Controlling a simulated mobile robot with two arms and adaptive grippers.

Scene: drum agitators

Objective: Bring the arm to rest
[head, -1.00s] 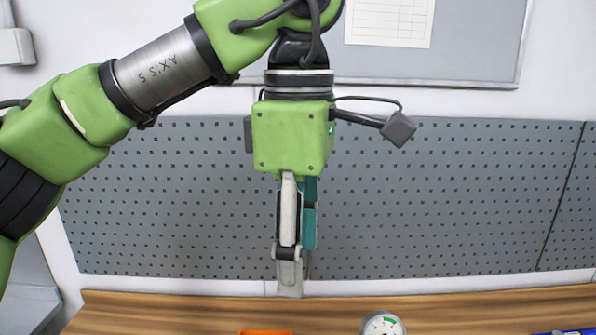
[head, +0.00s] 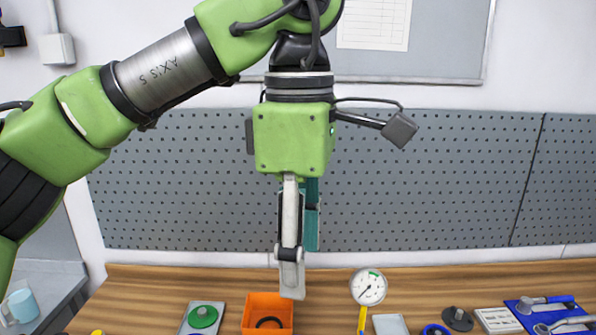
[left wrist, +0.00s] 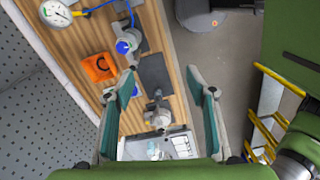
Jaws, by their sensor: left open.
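My left arm (head: 167,72) comes in from the left in the head view, and its gripper (head: 292,285) points straight down above the wooden bench. The gripper is seen nearly edge-on there, with nothing visible in it. In the left wrist view the two teal-padded fingers stand wide apart, and the open gripper (left wrist: 161,75) is empty. The bench and its objects lie beyond the fingertips. My right gripper is in neither view.
The wooden bench (head: 150,285) carries an orange bin (head: 267,302), a dial gauge (head: 368,287), a green round part (head: 203,316) and a blue tool tray (head: 548,316). A grey pegboard (head: 420,180) stands behind. A yellow ladder (left wrist: 265,115) shows in the left wrist view.

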